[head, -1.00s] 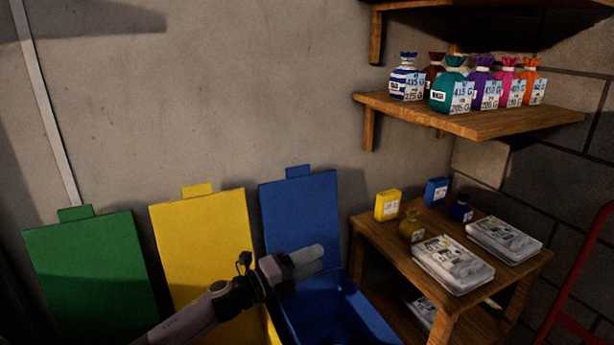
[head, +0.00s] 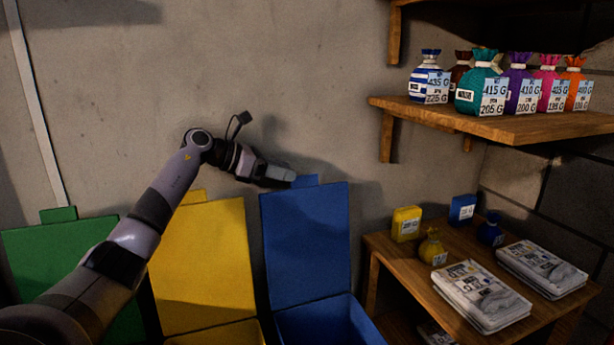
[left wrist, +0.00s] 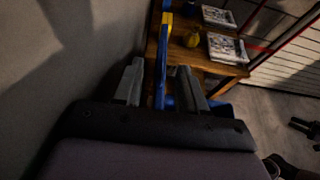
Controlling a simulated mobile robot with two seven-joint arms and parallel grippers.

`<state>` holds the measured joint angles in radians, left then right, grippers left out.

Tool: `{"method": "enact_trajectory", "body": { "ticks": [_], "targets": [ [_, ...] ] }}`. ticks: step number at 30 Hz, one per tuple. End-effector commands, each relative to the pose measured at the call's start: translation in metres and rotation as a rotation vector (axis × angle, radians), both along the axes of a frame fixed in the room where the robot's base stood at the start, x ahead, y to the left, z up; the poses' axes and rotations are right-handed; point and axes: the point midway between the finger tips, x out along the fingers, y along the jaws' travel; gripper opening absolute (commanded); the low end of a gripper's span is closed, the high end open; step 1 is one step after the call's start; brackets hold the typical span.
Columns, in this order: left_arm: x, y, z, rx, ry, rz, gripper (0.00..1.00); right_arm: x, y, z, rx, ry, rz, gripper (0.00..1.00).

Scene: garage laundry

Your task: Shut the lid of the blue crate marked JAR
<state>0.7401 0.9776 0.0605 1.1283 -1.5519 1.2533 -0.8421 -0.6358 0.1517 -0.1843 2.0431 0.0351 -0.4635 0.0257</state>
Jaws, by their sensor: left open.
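The blue crate (head: 325,322) stands on the right of a row of crates, with its lid (head: 305,245) raised upright near the wall. No JAR marking is readable on it. My left gripper (head: 284,178) is at the top edge of the lid, beside its small tab (head: 310,181). In the left wrist view, the open fingers (left wrist: 158,85) stand on either side of a thin blue strip (left wrist: 160,70), which looks like the lid seen edge-on. I cannot tell whether they touch it. My right gripper is not in view.
A yellow crate lid (head: 203,262) and a green one (head: 60,270) stand open to the left. A wooden table (head: 400,255) with newspapers, packets and small bags is close on the right. A shelf (head: 500,122) holds several bags above it.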

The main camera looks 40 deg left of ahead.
Motion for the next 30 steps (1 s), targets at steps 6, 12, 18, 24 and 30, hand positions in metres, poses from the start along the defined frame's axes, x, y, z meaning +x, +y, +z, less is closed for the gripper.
{"method": "enact_trajectory", "body": {
  "ticks": [6,12,18,24,30],
  "targets": [
    [0.028,-0.016,-0.012,-0.006,-0.001,-0.003,0.41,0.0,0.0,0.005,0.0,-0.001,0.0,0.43],
    [0.046,-0.025,-0.021,-0.005,-0.002,-0.002,0.41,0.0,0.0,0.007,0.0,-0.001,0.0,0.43],
    [0.05,-0.027,-0.024,-0.001,-0.001,-0.002,0.41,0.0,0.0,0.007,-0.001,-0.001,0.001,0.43],
    [0.05,-0.027,-0.024,-0.001,-0.001,-0.002,0.28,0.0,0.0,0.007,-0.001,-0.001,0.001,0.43],
    [0.05,-0.027,-0.023,-0.001,-0.002,0.0,0.0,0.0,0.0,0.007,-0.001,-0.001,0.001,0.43]
  ]
}}
